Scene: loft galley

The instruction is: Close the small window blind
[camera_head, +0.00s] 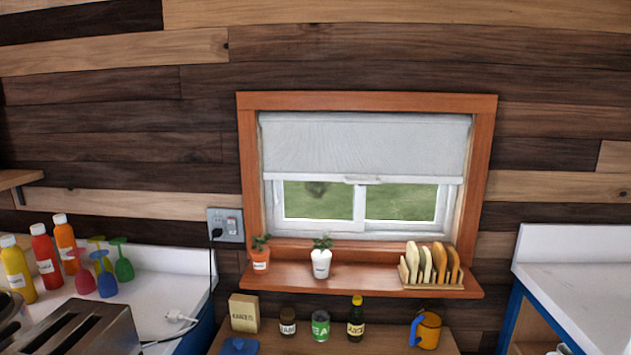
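The small window blind (362,143) is a pale grey-white roller blind in a reddish-brown wooden window frame (486,150). It hangs about halfway down, covering the upper part of the window. Its bottom edge carries a small pull tab (362,180) near the middle. Below it, the white window sashes (360,207) and green ground outside are visible. My gripper is not in view.
A wooden sill shelf (375,283) juts out below the window, holding two potted plants (321,262) and a rack of plates (431,266). Jars and bottles stand lower down. Counters lie left, with a toaster (85,330) and bottles, and right. A cord hangs from the socket (225,225).

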